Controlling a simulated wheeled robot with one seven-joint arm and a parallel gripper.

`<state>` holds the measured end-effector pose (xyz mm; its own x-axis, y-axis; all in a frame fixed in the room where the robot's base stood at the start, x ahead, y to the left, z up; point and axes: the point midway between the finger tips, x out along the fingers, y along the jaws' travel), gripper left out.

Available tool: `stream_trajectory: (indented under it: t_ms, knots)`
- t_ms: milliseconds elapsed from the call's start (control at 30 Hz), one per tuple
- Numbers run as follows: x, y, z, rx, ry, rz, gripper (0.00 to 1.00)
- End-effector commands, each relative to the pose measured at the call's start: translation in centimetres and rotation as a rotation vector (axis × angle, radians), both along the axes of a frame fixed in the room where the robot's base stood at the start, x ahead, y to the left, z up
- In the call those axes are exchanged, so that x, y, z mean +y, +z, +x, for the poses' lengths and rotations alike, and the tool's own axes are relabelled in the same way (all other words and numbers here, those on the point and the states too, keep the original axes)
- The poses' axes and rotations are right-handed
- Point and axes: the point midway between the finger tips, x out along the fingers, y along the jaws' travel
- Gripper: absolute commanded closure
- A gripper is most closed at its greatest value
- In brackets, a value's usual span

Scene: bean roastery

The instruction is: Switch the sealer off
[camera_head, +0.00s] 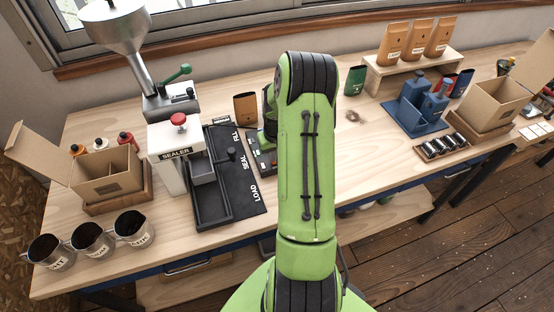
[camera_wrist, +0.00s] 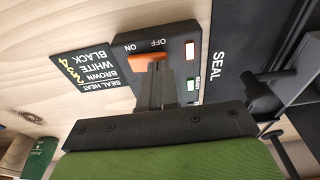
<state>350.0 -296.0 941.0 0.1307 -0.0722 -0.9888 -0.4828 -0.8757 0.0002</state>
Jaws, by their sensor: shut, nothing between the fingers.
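The sealer (camera_head: 173,153) is a white machine with a red knob, labelled SEALER, at the left of the bench in the head view. Its dark switch box (camera_head: 262,160) sits right of the black LOAD/SEAL mat, partly behind my arm. In the wrist view the box (camera_wrist: 180,62) carries an orange rocker switch (camera_wrist: 144,60) marked ON and OFF.
A SEAL HEAT card (camera_wrist: 87,72) lies beside the box. The black mat (camera_head: 248,190) with a grey tray and a dark lever stands to its left. A brown pouch (camera_head: 245,107) stands behind the box. Metal cups (camera_head: 134,227) and an open carton (camera_head: 105,178) are farther left.

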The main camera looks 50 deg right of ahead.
Motion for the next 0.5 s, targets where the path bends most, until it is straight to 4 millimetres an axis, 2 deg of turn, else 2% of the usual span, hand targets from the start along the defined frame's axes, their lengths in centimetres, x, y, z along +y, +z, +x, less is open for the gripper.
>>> stream_trajectory:
  t_ms: [333, 500]
  knots:
    - [0.0, -0.57, 0.0, 0.0, 0.0, 0.0, 1.0]
    - [0.0, 0.22, 0.01, 0.0, 0.0, 0.0, 1.0]
